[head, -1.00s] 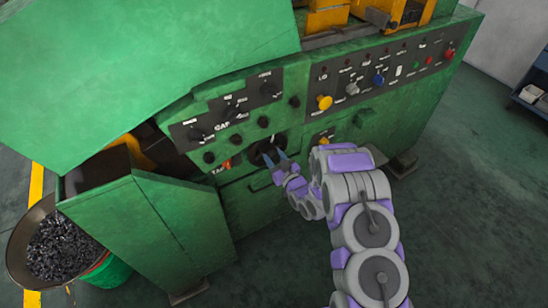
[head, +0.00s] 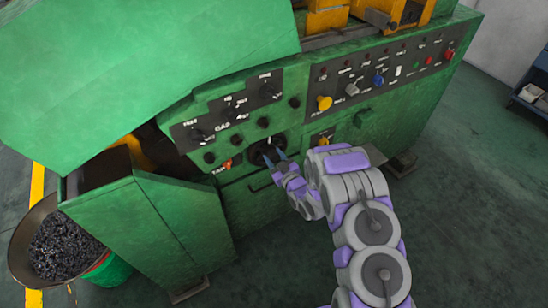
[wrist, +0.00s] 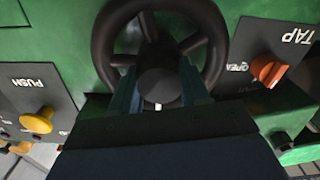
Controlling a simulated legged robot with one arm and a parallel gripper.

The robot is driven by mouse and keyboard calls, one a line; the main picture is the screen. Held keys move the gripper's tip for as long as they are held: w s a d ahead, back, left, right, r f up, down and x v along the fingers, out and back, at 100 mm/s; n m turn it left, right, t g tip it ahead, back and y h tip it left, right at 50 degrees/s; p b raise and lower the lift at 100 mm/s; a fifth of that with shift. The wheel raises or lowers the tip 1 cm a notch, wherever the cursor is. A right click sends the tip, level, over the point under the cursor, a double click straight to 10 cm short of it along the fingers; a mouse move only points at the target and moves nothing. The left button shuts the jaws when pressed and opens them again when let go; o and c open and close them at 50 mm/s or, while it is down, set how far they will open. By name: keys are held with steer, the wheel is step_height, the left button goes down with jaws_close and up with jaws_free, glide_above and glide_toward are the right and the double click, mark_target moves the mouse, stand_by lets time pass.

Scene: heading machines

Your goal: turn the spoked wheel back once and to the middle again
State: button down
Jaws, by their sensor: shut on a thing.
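The spoked wheel is a dark round handwheel on the front of the green machine. In the wrist view the wheel (wrist: 216,48) fills the top middle, with its rim and several spokes showing. In the head view the wheel (head: 257,157) is small and partly covered by my gripper. My gripper (head: 273,160) reaches it from the lower right. In the wrist view my gripper (wrist: 160,88) has a finger on each side of the wheel's dark hub and is shut on it. The wheel's lower rim is hidden behind my gripper.
An orange TAP switch (wrist: 268,70) sits right of the wheel in the wrist view, and a yellow PUSH button (wrist: 37,121) left of it. Knobs and buttons cover the panel (head: 224,110) above. A bin of dark metal bits (head: 62,246) stands at the left. The floor at the right is clear.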

steer(key=c, duration=0.5)
jaws_free()
steer(key=shift+c, duration=0.2)
steer(key=shift+s, duration=0.1)
steer(key=p+v, duration=0.3)
steer(key=v, duration=1.4)
steer(key=shift+d, duration=0.15)
